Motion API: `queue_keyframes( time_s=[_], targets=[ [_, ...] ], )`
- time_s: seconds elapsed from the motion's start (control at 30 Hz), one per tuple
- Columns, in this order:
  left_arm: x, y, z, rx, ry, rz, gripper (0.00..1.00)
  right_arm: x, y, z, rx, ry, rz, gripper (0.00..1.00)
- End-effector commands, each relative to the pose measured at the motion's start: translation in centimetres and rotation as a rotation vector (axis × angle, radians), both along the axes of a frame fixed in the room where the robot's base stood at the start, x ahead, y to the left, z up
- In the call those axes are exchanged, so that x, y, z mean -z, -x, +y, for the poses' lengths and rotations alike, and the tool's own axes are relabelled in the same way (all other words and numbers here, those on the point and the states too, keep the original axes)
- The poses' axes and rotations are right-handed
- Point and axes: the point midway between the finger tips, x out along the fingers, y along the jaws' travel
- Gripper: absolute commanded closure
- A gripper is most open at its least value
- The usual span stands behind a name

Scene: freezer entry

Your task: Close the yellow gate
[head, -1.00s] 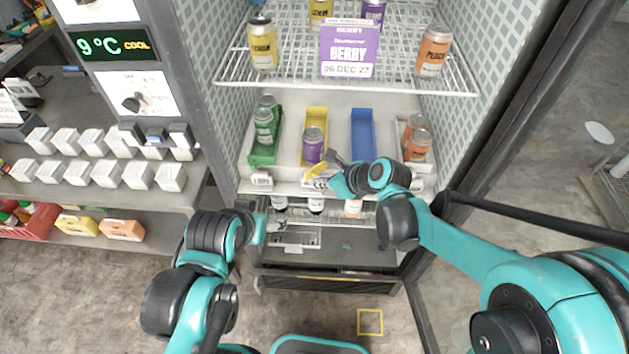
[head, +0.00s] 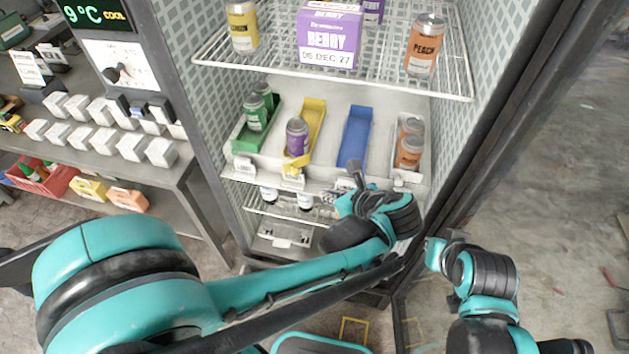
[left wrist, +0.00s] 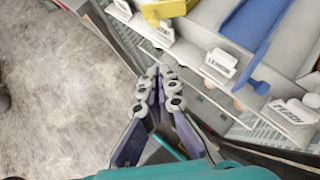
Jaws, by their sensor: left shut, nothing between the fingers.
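The yellow gate (head: 296,163) is at the front end of the yellow lane (head: 313,113), on the white lower shelf. A purple can (head: 297,137) stands upright in the lane just behind it. In the left wrist view a yellow piece (left wrist: 165,9) shows at the top edge, with a white tag below it; its exact swing angle is unclear. My left gripper (head: 356,172) is in front of the shelf by the blue lane, right of the gate and apart from it. Its fingers (left wrist: 164,74) are together and empty. My right gripper (head: 436,252) is low at the right, its fingers unclear.
A green lane (head: 245,142) with green cans is left of the yellow one. The blue lane (head: 355,137) is empty; orange cans (head: 410,150) stand to its right. White tags line the shelf front. A dark door frame (head: 480,150) bounds the right side.

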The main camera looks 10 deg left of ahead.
Motion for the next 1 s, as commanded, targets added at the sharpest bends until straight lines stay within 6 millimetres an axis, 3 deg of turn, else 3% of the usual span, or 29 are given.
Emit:
queue_keyframes(
  time_s=[0.17,0.6,0.8,1.0],
  targets=[
    [0.9,-0.6,0.4,0.016,-0.025,0.010,1.00,0.4,0.2,-0.3,-0.024,0.028,-0.001,1.00],
    [6.8,-5.2,5.4,0.011,-0.021,0.009,1.00,2.9,0.2,-0.2,-0.022,0.024,-0.001,1.00],
    [6.2,-7.1,7.5,0.012,-0.020,0.009,1.00,3.1,0.2,-0.2,-0.022,0.024,-0.001,1.00],
    [5.9,-7.9,8.2,0.014,-0.019,0.009,1.00,3.1,0.2,-0.2,-0.023,0.023,-0.001,1.00]
  ],
)
